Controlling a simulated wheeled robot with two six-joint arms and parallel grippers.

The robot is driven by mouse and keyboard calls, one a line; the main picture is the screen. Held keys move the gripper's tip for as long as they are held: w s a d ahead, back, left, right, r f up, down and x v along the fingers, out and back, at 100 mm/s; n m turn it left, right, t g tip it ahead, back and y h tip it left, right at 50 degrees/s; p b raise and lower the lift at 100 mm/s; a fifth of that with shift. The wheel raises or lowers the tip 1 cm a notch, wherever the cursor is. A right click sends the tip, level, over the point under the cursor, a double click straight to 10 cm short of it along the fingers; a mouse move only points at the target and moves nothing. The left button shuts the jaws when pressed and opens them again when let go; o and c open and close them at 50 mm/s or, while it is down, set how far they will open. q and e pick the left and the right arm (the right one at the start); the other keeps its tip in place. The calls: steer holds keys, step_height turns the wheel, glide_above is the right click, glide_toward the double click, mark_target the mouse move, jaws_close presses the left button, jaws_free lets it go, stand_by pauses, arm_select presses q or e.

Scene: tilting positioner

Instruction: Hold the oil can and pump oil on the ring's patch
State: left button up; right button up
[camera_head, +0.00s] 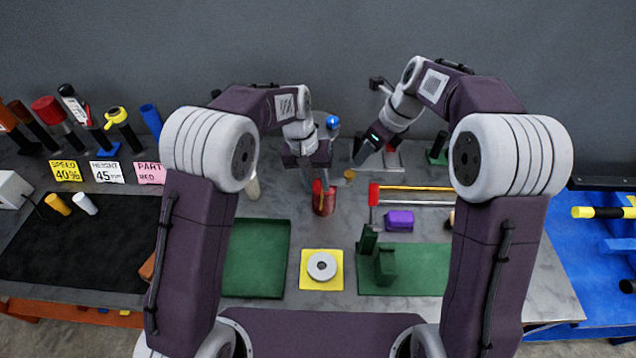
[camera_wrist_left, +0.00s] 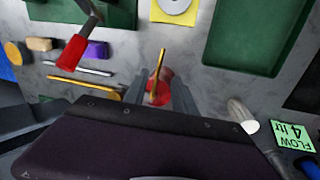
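The red oil can (camera_head: 323,203) with a yellow spout stands upright on the grey table. My left gripper (camera_head: 316,184) is low behind it. In the left wrist view, the oil can (camera_wrist_left: 163,76) is between the two fingers of my left gripper (camera_wrist_left: 160,92), which look spread with a little room beside it; contact is not clear. The light grey ring (camera_head: 322,266) lies flat on a yellow plate (camera_head: 306,283) nearer to me; no patch can be made out on it. My right gripper (camera_head: 366,151) is at the back right, its finger gap unclear.
Green trays (camera_head: 256,258) and (camera_head: 425,268) flank the yellow plate. A purple block (camera_head: 399,220) and a red-handled tool (camera_head: 374,194) lie to the right of the can. A pale bottle-like object (camera_head: 253,187) stands to its left. Bare table separates can and plate.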

mark_target(322, 198)
arm_select(q)
steer(key=shift+s+d+f, duration=0.15)
steer(key=shift+d+f, duration=0.05)
steer(key=shift+d, duration=0.1)
steer(key=f, duration=0.2)
steer(key=d+f, duration=0.1)
steer(key=f, duration=0.5)
steer(key=shift+s+d, duration=0.15)
steer(key=shift+d, duration=0.05)
steer(key=shift+f, duration=0.35)
arm_select(e)
steer(key=shift+s+a+r, duration=0.1)
arm_select(q)
jaws_close()
stand_by(0.4)
arm_select(e)
jaws_close()
